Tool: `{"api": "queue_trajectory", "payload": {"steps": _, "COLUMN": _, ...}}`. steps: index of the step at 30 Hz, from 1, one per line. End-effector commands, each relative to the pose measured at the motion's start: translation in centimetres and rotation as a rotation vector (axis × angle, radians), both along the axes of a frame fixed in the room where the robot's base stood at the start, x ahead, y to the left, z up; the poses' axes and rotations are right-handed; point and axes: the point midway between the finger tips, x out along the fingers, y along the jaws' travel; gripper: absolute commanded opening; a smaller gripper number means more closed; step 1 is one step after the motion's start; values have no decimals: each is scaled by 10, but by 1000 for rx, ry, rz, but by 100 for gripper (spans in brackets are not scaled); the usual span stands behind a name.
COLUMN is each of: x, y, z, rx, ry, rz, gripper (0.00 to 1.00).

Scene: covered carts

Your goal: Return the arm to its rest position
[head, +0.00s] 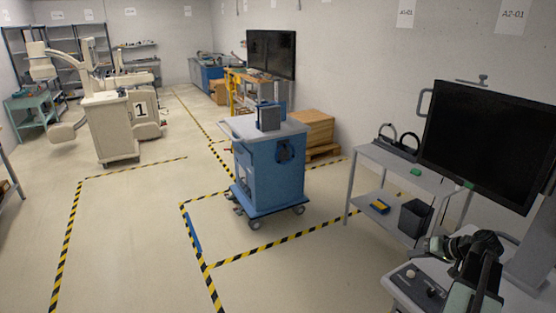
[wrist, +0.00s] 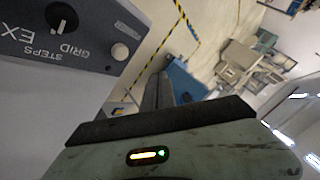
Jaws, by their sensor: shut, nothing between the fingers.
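My gripper (head: 427,246) is at the lower right of the head view, at the end of my dark and pale-green arm. It is shut and empty. It hangs above a light grey surface, near a dark control box (head: 424,284) with a pale knob. In the wrist view the dark gripper fingers (wrist: 158,92) point away from the camera, close together. The control box (wrist: 88,28) fills the upper left there, with a black dial, a pale knob and the lettering "STEPS", "GRID" and "EX". The contact between gripper and box, if any, cannot be told.
A large black monitor (head: 487,143) stands just behind my arm. A grey shelf cart (head: 385,165) holds a dark bin (head: 415,217). A blue cart (head: 268,170) stands mid-floor among striped tape. Open floor (head: 130,235) lies to the left.

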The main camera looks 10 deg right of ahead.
Motion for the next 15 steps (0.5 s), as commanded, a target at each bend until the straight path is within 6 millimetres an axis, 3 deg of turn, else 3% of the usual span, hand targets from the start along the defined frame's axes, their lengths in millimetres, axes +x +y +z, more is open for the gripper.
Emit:
{"api": "queue_trajectory", "payload": {"steps": 2, "x": 30, "y": 36, "z": -2, "rx": 0, "ry": 0, "rz": 69, "gripper": 0}}
{"api": "queue_trajectory", "payload": {"steps": 5, "x": 75, "y": 106, "z": -4, "rx": 0, "ry": 0, "rz": 193, "gripper": 0}}
{"api": "queue_trajectory", "payload": {"steps": 9, "x": 115, "y": 225, "z": -17, "rx": -36, "ry": 41, "rz": 391, "gripper": 0}}
{"api": "queue_trajectory", "payload": {"steps": 12, "x": 122, "y": 312, "z": -31, "rx": -79, "ry": 107, "rz": 526, "gripper": 0}}
{"api": "queue_trajectory", "payload": {"steps": 15, "x": 114, "y": 391, "z": -47, "rx": -135, "ry": 196, "rz": 636, "gripper": 0}}
